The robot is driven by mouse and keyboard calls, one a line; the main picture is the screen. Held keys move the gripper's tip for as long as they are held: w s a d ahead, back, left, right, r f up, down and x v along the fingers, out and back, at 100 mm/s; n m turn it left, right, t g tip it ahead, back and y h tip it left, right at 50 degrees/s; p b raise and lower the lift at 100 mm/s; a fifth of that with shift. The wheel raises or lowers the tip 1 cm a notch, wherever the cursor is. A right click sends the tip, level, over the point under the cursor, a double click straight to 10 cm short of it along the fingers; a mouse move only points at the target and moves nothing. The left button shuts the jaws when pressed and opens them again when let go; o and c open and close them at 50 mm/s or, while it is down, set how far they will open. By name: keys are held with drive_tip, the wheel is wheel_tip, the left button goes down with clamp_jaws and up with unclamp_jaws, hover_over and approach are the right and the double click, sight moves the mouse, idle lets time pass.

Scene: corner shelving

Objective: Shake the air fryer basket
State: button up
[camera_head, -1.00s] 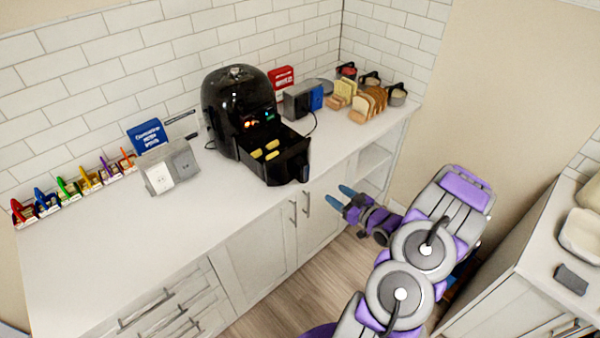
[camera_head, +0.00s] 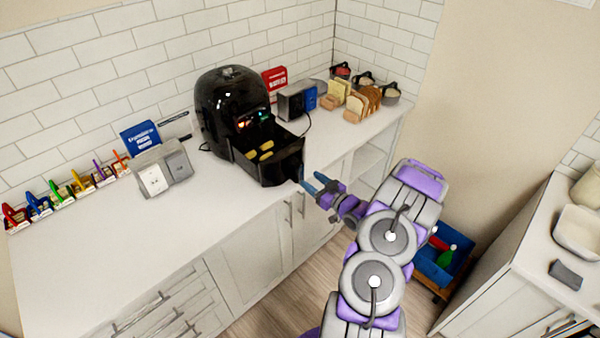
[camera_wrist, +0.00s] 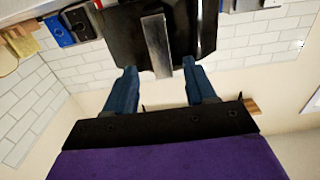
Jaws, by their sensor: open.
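The black air fryer (camera_head: 232,105) stands on the counter against the tiled wall. Its basket (camera_head: 268,166) is pulled out at the front, with a few yellow food pieces (camera_head: 264,149) inside. My gripper (camera_head: 314,184) is open with blue fingers, just in front of and beside the basket's handle end. In the wrist view, the basket's dark front (camera_wrist: 112,32) fills the top middle. The grey handle (camera_wrist: 157,45) hangs between and beyond the two open fingertips (camera_wrist: 158,72); I see no grip on it.
A toaster (camera_head: 294,101), bread slices (camera_head: 358,102) and jars stand to the right. The front left counter is clear. Another counter (camera_head: 525,240) is at the right.

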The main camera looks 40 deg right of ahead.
sight(301, 172)
drive_tip(key=shift+w+a, duration=0.15)
drive_tip(key=shift+w, duration=1.6)
drive_tip(key=shift+w+a, duration=0.1)
drive_tip(key=shift+w, duration=1.6)
drive_tip(key=shift+c, duration=0.4)
clamp_jaws()
